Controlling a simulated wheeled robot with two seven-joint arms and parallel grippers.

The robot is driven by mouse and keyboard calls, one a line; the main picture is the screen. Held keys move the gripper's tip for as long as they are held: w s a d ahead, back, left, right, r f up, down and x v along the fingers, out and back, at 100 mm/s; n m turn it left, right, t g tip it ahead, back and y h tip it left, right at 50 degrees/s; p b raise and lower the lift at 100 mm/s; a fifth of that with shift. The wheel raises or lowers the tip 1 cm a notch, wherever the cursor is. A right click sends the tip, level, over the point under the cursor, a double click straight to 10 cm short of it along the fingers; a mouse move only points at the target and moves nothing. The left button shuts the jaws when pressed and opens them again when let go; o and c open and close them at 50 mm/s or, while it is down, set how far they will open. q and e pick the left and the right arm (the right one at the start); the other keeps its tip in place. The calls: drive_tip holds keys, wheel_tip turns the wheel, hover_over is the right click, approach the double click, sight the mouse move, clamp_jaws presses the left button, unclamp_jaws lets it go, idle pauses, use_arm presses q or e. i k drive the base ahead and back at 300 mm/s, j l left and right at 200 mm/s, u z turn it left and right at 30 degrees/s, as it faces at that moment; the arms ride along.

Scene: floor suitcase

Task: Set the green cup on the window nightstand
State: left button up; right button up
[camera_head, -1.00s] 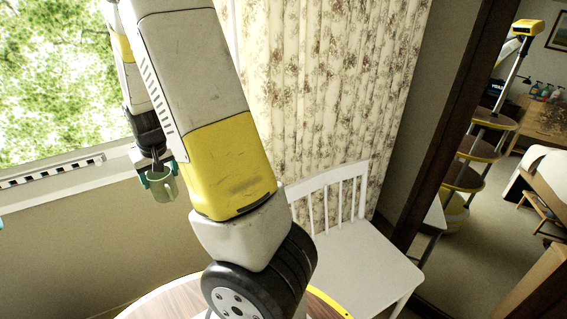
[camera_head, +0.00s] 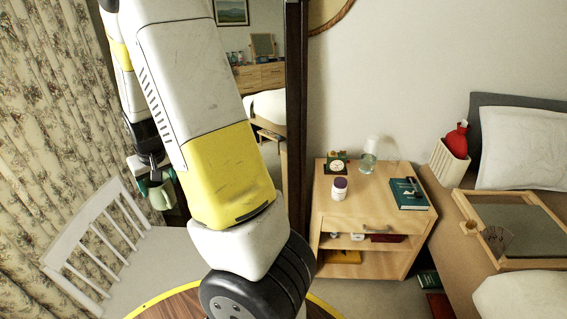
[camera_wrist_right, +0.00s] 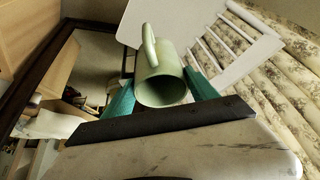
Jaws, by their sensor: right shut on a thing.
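The green cup (camera_head: 160,195) is held in my right gripper (camera_head: 155,182), left of my arm in the head view. In the wrist view the pale green cup (camera_wrist_right: 165,68) sits between the teal fingers of my right gripper (camera_wrist_right: 162,92), its handle toward the top and its round end facing the camera. A light wood nightstand (camera_head: 350,211) stands right of the mirror, well away from the cup. Whether it is the window one cannot be told, as no window shows now. My left gripper is out of view.
On the nightstand are a small clock (camera_head: 337,167), a white jar (camera_head: 339,189), a clear glass (camera_head: 368,162) and a green book (camera_head: 408,194). Its front middle top is bare. A white chair (camera_head: 140,260) stands at left, a bed (camera_head: 525,150) at right.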

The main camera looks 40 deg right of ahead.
sight(367, 201)
drive_tip(key=k+l+z, duration=0.1)
drive_tip(key=l+z, duration=0.4)
drive_tip(key=l, duration=0.5)
drive_tip(key=i+l+z, duration=0.1)
drive_tip(key=l+z, duration=0.35)
drive_tip(key=l, duration=0.9)
